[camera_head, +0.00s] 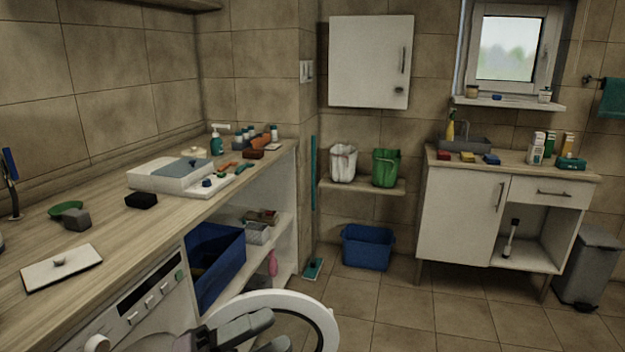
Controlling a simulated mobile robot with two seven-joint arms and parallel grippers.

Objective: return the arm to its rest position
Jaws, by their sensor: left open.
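My left gripper (272,332) shows at the bottom edge of the head view, grey, with its jaws apart and nothing seen between them. It is in front of a round white ring (325,318), which looks like the open door of the washing machine (150,297). I cannot tell whether the gripper touches the ring. Most of my left arm is cut off by the lower edge. My right gripper is out of view.
The long wooden counter (105,212) on the left holds a white board (62,268), a black block (141,200) and a white basin (170,176). A blue crate (216,270) stands below it. A blue tub (367,248) is on the floor. The floor at centre right is clear.

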